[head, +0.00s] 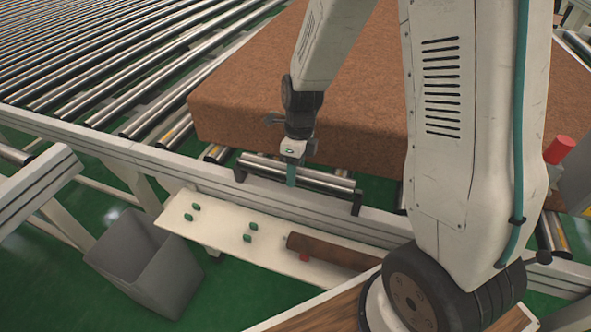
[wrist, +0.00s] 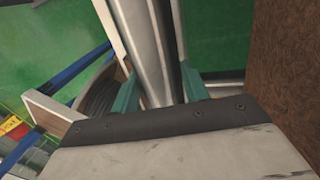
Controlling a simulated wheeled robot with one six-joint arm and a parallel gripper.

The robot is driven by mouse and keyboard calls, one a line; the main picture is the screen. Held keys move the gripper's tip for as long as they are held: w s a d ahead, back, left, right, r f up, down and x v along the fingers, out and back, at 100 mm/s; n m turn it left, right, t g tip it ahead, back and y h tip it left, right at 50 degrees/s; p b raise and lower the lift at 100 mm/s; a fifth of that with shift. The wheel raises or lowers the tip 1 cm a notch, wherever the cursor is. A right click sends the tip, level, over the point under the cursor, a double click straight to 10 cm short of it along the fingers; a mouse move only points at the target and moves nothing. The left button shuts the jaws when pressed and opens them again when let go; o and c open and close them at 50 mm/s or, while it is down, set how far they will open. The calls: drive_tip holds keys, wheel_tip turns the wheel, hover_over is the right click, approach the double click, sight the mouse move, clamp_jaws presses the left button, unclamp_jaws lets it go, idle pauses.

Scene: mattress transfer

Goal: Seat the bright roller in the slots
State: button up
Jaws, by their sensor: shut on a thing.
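The bright roller (head: 325,180) is a shiny metal cylinder lying level along the conveyor's near rail. My gripper (head: 291,176) points down and its teal fingers are shut on the roller near its middle. In the wrist view the roller (wrist: 155,50) runs between the two teal fingers (wrist: 158,92). The dark slot brackets stand at the roller's two ends, a left one (head: 240,174) and a right one (head: 357,204). The roller's ends are at or just above these brackets; I cannot tell whether they rest in the slots.
A large brown mattress block (head: 260,100) lies on the conveyor rollers close behind my gripper. A white shelf (head: 222,232) in front of the rail carries green pegs and a dark brown roller (head: 330,250). A grey open bin (head: 150,260) stands on the green floor at left.

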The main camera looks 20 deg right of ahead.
drive_tip(key=shift+f, duration=1.45)
drive_tip(key=o, duration=1.5)
drive_tip(key=r, duration=0.5)
drive_tip(key=w+d+r, duration=0.1)
drive_tip(key=r, duration=0.1)
drive_tip(key=shift+d+r, duration=0.1)
drive_tip(key=shift+r, duration=0.2)
